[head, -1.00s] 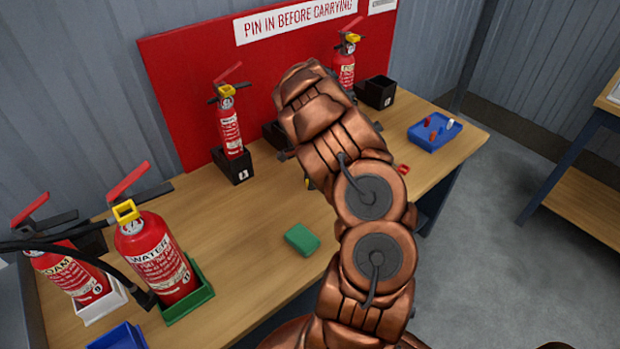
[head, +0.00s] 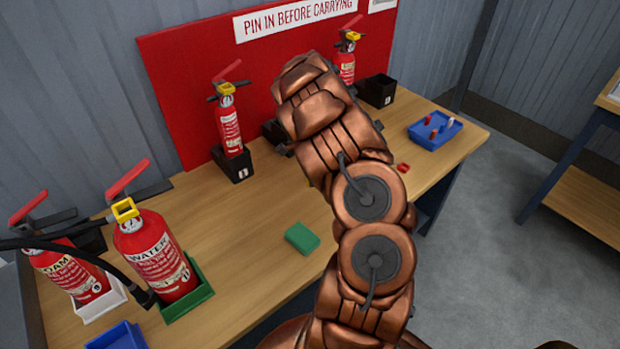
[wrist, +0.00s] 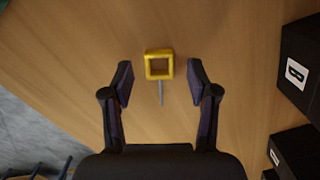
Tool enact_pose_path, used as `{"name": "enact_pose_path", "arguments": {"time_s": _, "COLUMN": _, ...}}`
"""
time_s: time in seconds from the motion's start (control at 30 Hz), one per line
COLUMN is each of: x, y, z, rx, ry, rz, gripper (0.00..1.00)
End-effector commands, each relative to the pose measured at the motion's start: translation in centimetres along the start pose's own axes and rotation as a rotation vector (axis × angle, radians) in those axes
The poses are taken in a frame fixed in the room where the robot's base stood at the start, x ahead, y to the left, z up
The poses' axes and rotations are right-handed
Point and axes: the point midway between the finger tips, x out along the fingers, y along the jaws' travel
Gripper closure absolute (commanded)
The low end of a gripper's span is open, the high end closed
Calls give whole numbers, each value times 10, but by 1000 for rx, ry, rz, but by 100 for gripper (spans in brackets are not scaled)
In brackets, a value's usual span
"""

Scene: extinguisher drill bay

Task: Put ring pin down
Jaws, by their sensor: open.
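The ring pin (wrist: 160,53), a yellow square ring with a thin grey pin, shows in the wrist view and appears to lie on the wooden table (wrist: 65,60). My gripper (wrist: 160,76) is open, with one finger on each side of the ring pin and a clear gap to both. Nothing is held.
Water (head: 157,255) and foam (head: 70,270) extinguishers stand at the table's left. Two more extinguishers (head: 229,125) (head: 346,66) stand by the red board. A green block (head: 301,238), a small red piece (head: 403,168) and a blue tray (head: 434,143) are on the table.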

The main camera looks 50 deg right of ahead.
Motion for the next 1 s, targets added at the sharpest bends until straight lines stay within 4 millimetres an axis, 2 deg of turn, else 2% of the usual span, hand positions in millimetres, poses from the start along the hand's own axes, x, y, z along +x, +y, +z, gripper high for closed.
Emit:
{"name": "enact_pose_path", "arguments": {"time_s": 0.43, "x": -81, "y": -1, "z": 0, "rx": -2, "ry": 1, "rz": -4, "gripper": 41}}
{"name": "enact_pose_path", "arguments": {"time_s": 0.6, "x": -97, "y": 0, "z": 0, "rx": 0, "ry": 1, "rz": -1, "gripper": 41}}
{"name": "enact_pose_path", "arguments": {"time_s": 0.83, "x": -104, "y": 1, "z": 1, "rx": -5, "ry": 3, "rz": 1, "gripper": 41}}
{"name": "enact_pose_path", "arguments": {"time_s": 1.0, "x": -120, "y": 13, "z": 18, "rx": -85, "ry": 27, "rz": 6, "gripper": 41}}
